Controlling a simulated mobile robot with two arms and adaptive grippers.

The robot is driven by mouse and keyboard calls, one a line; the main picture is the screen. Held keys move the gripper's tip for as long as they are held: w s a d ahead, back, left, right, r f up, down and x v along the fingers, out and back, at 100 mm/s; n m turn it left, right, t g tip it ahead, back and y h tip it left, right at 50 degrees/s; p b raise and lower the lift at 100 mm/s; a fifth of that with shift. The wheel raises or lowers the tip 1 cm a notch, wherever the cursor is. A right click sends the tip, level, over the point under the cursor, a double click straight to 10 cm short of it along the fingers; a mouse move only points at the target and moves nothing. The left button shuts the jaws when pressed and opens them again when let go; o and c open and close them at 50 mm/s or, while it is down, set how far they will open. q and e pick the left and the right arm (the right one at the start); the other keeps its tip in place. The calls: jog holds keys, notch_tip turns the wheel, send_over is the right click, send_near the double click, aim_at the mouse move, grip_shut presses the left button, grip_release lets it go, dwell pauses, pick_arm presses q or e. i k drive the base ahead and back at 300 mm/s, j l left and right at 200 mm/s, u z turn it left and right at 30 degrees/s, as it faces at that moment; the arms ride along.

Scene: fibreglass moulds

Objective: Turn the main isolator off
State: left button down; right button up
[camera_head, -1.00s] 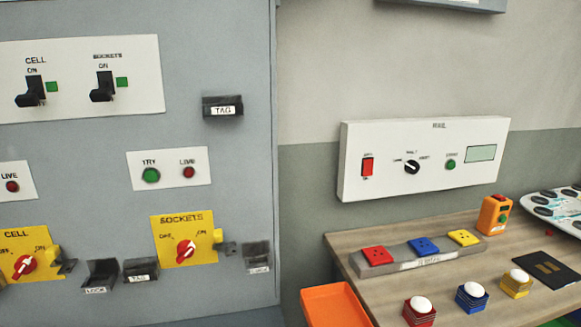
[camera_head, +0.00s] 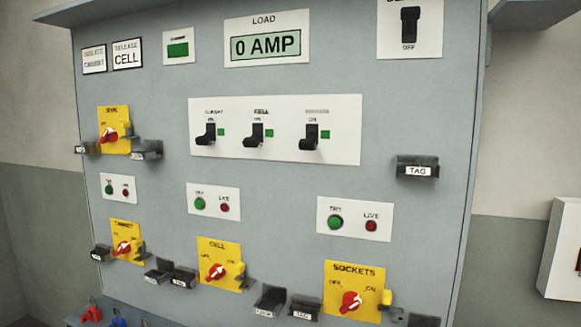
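The main isolator (camera_head: 113,117) is a yellow plate at the upper left of the grey cabinet front, with a small label that seems to read MAIN. Its red rotary knob (camera_head: 109,135) has a white pointer, but its setting is too small to read surely. A dark holder sits on each side of it. Three similar yellow isolators stand lower: one at the left with a blurred label (camera_head: 126,232), CELL (camera_head: 220,251) and SOCKETS (camera_head: 354,279). Neither of my grippers is in view.
The load display (camera_head: 266,45) reads 0 AMP. A white plate (camera_head: 345,130) carries three black switches with green squares beside them. A TAG holder (camera_head: 416,167) juts out at the right. Red and blue padlock-like items (camera_head: 92,314) show at the bottom left.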

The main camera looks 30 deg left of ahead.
aim_at(110, 136)
jog(key=u, duration=2.05)
